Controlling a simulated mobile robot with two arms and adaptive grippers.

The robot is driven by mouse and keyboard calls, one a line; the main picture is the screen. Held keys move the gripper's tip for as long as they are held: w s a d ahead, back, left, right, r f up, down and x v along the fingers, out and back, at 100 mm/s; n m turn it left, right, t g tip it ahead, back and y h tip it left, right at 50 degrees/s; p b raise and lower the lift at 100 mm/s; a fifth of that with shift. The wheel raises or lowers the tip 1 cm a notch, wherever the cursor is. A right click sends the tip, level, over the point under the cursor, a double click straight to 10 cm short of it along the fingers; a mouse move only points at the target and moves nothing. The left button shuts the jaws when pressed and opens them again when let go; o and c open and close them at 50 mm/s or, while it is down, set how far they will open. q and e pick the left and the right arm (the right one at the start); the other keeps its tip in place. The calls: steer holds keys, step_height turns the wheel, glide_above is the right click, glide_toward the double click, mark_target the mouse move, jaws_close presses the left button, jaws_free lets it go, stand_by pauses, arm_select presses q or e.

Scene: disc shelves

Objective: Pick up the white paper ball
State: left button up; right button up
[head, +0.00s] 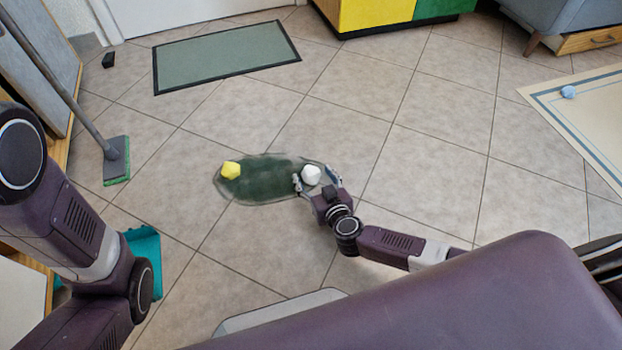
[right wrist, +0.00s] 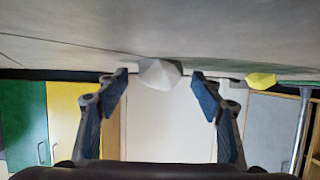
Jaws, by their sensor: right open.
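The white paper ball (head: 311,175) is at the right end of a dark green, see-through-edged patch (head: 262,190) on the tiled floor. My right gripper (head: 316,180) is open, with one finger on each side of the ball in the head view. In the right wrist view the ball (right wrist: 159,74) shows between and just beyond the two open fingertips (right wrist: 160,84). I cannot tell whether a finger touches it. My left arm comes in from the left of the head view, but its gripper is not in view.
A yellow ball (head: 231,171) lies at the left end of the patch, also seen in the right wrist view (right wrist: 260,81). A light blue ball (head: 568,92) lies on the rug (head: 590,117). Floor right of the patch is clear.

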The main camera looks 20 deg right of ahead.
steer(key=shift+w+f, duration=0.1)
steer(key=shift+w, duration=0.2)
steer(key=c, duration=0.8)
